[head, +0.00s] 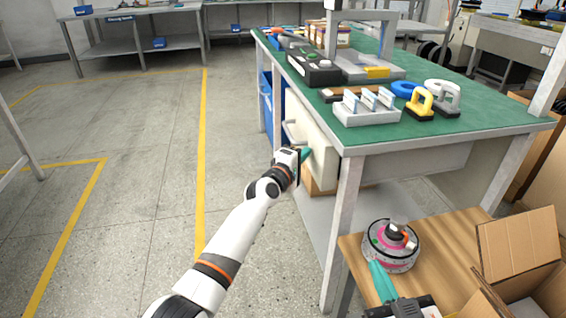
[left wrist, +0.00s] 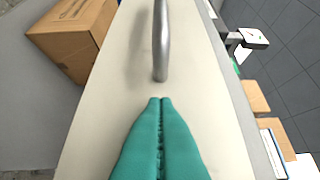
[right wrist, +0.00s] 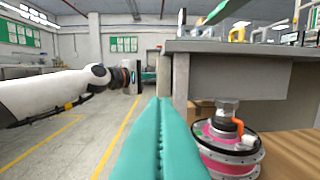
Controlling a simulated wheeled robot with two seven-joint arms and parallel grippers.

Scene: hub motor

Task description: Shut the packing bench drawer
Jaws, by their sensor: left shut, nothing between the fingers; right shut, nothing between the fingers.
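The packing bench (head: 480,115) has a green top and a cream drawer front (head: 318,150) under its left edge. The drawer front fills the middle of the left wrist view (left wrist: 110,110), with a metal bar handle (left wrist: 160,40). How far the drawer stands out from the bench I cannot tell. My left gripper (head: 307,154) is shut and empty, its teal fingertips (left wrist: 161,100) pointing at the drawer front just beside the handle's end. Whether they touch is unclear. My right gripper (head: 376,264) is shut and empty beside the hub motor, low at the right; its fingers also show in the right wrist view (right wrist: 168,102).
The pink-banded hub motor (head: 390,245) stands on a wooden table (head: 440,262) near an open cardboard box (head: 516,245). A blue bin (head: 266,105) is under the bench. Tools and fixtures sit on the bench top. The floor to the left is clear.

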